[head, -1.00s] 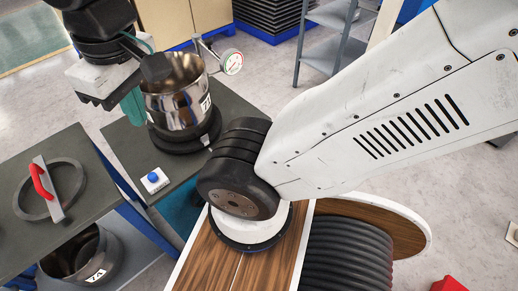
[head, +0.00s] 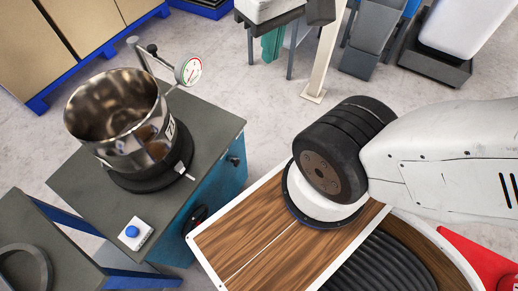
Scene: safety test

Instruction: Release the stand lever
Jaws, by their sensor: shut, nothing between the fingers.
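A shiny open metal pot (head: 118,118) sits on a round black stand (head: 130,182) on a dark-topped teal cabinet (head: 208,190). A small pale lever (head: 184,171) sticks out at the right side of the stand. Its exact position is hard to tell. A dial gauge (head: 189,70) on a rod arm stands behind the pot.
A white box with a blue button (head: 132,232) stands on the cabinet's front corner. A second bench (head: 30,225) with a dark ring is at lower left. A cream post (head: 325,60) and grey bins (head: 372,45) stand behind. Bare floor lies between cabinet and post.

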